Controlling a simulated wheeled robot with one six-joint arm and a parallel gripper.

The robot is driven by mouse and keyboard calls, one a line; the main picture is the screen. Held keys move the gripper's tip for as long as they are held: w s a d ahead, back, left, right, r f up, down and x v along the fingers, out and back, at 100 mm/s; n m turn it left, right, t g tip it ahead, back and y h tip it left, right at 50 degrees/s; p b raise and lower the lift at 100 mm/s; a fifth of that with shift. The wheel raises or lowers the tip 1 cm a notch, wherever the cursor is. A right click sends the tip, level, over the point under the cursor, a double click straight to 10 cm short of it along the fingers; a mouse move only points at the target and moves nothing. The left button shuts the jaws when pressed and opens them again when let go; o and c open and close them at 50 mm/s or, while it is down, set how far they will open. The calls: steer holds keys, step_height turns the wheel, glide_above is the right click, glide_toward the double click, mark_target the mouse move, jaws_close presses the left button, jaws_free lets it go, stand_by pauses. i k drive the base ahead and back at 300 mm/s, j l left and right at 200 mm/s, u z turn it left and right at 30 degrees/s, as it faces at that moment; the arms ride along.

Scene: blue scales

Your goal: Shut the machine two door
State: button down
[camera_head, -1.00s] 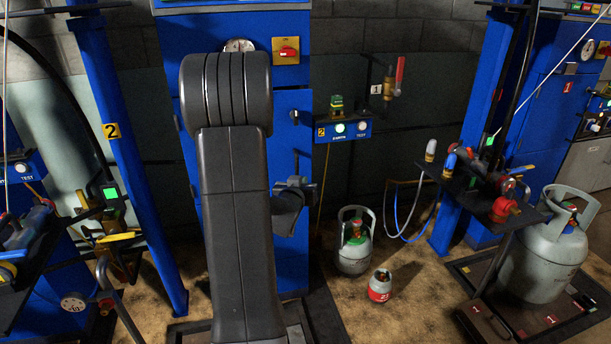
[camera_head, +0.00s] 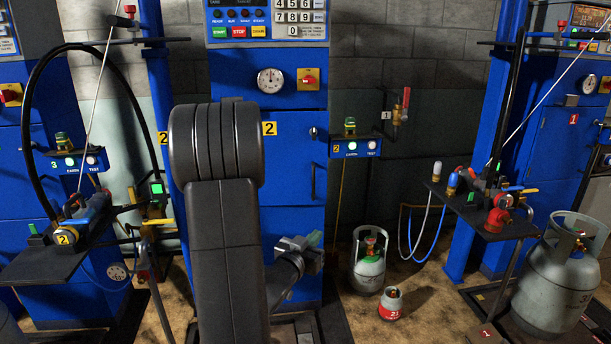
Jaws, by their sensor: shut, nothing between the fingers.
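Machine two is the tall blue cabinet in the middle, with a keypad (camera_head: 300,12) and a round gauge (camera_head: 270,81) on its upper part. Its blue door (camera_head: 290,160) is below the gauge, with a yellow "2" label (camera_head: 270,128), a dark upright handle (camera_head: 313,180) and a knob (camera_head: 313,132) at its right side. My arm hides the left part of the door, so I cannot tell whether it is fully shut. My gripper (camera_head: 312,250) is shut and empty, in front of the door's lower right part, below the handle. I see no contact with the door.
A grey gas cylinder (camera_head: 369,265) and a small red-banded one (camera_head: 391,304) stand on the floor right of machine two. Shelves with fittings (camera_head: 475,212) and a large cylinder (camera_head: 556,280) are at right. A dark shelf (camera_head: 50,265) juts out at left.

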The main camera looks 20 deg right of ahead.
mark_target(296, 164)
steer(key=l+u, duration=0.35)
steer(key=i+l+u, duration=0.1)
steer(key=u, duration=0.25)
steer(key=l+u, duration=0.35)
steer(key=l, duration=1.6)
steer(key=k+z, duration=0.05)
steer(key=k, duration=0.05)
